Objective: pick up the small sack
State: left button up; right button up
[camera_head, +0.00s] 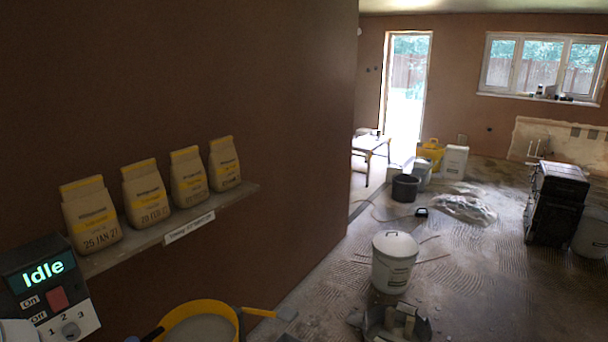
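Several small paper sacks with yellow tops stand upright in a row on a wall shelf at the left. The nearest sack (91,213) is marked with a date that looks like 25 JAN 27. To its right are a second sack (146,193) with a date that seems to be in FEB, a third sack (188,176) and a fourth sack (224,164) whose dates are too small to read surely. They look alike in size.
The shelf (240,193) carries a white label (189,228). Below are a control box (45,285) reading "Idle" and a yellow tub (226,308). A lidded white bucket (393,264) stands on the floor. Black crates (556,200) stand right.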

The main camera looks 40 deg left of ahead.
aim_at(189, 184)
jog(key=i, duration=1.65)
jog(key=i+u, duration=0.1)
jog(key=i, duration=0.4)
jog(key=i+l+u, duration=0.15)
jog(key=i, duration=0.3)
jog(key=i+l+u, duration=0.1)
jog(key=i, duration=0.4)
jog(key=u, duration=4.6)
